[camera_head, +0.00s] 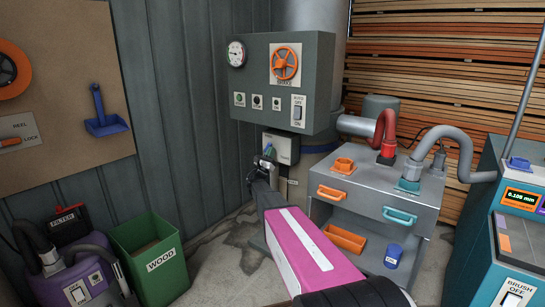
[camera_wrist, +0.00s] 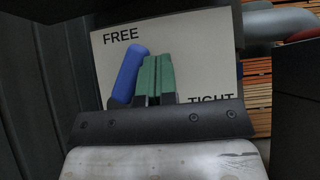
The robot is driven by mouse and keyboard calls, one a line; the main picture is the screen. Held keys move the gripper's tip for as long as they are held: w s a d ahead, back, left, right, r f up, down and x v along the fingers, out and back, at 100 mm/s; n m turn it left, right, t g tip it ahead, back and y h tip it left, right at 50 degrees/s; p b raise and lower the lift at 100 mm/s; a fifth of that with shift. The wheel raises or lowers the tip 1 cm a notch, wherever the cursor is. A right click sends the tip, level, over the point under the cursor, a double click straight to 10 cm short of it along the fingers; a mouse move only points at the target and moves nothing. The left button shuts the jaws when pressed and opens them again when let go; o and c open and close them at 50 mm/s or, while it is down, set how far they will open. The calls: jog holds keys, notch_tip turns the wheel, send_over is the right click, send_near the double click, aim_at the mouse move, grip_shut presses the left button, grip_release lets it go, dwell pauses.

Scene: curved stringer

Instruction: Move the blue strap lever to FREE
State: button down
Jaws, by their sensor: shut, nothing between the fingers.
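The blue strap lever (camera_wrist: 128,74) stands in front of a pale plate (camera_wrist: 195,60) marked FREE at upper left and TIGHT at lower right. The lever's upper end is just below and right of the word FREE. The lever's lower end is hidden behind my gripper's dark body. My gripper (camera_wrist: 158,62) shows two green fingers pressed together, immediately right of the lever. I cannot tell whether they touch it. In the head view, my gripper (camera_head: 268,156) is at the plate (camera_head: 284,146) below the grey control box, and the lever is too small there to make out clearly.
The grey control box (camera_head: 255,85) with an orange wheel (camera_head: 285,62) hangs above my gripper. A grey cabinet (camera_head: 372,195) with hoses stands to the right. A green WOOD bin (camera_head: 150,255) stands on the floor at left. Open floor lies between bin and cabinet.

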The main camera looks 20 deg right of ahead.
jog(key=shift+w+a+r+n+t+y, duration=0.2)
jog(key=shift+r+n+t+y, duration=0.15)
jog(key=shift+n+t+y, duration=0.9)
jog(key=shift+w+a+r+n+t+y, duration=0.15)
jog(key=shift+w+r+n+t+y, duration=0.4)
jog(key=shift+n+y, duration=1.2)
jog(key=shift+s+a+r+n+t+y, duration=0.15)
jog(key=shift+n+t+y, duration=0.85)
jog(key=shift+n, duration=1.1)
jog(key=shift+w+r, duration=0.1)
